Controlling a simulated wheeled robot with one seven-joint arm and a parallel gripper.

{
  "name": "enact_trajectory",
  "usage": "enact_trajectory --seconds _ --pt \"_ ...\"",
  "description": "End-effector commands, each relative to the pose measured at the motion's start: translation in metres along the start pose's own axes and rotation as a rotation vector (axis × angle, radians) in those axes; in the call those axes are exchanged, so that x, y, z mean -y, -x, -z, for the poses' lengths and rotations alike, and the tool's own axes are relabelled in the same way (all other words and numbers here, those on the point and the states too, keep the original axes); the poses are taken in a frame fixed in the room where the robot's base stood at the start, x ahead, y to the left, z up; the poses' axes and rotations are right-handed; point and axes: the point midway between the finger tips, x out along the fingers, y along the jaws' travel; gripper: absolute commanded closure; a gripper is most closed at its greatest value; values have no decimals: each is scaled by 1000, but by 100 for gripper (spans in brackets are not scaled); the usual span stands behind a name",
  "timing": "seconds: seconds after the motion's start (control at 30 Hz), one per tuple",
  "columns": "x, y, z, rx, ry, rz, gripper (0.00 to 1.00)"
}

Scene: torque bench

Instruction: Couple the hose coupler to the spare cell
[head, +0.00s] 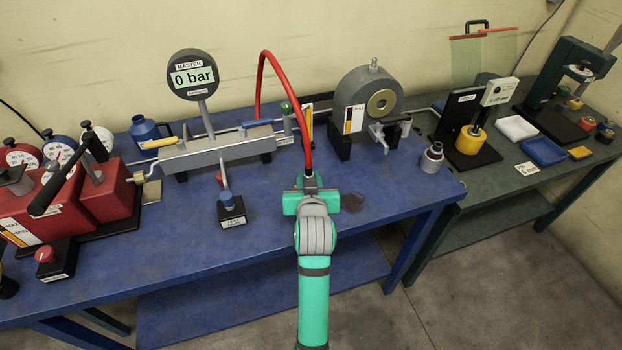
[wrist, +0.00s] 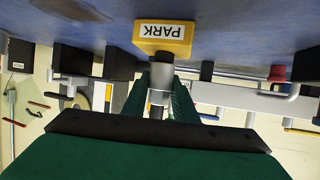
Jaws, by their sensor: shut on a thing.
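My gripper (head: 311,203) is over the front middle of the blue bench, with the red hose (head: 305,120) arching down to it. In the wrist view its two dark green fingers (wrist: 160,88) are shut on a grey cylindrical piece, the hose coupler (wrist: 157,97). A yellow block marked PARK (wrist: 163,37) is right by the coupler's end; I cannot tell whether they touch. My gripper hides this block in the head view.
A round grey housing (head: 368,98) and clamp (head: 388,132) stand right of the hose. A small black block with a lever (head: 231,211) is left of my gripper. The right front bench is mostly clear.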

Motion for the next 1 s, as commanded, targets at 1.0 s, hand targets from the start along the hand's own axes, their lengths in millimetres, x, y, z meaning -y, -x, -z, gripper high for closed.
enact_trajectory --seconds 1.0 --pt "-1 19 44 -3 -1 1 100"
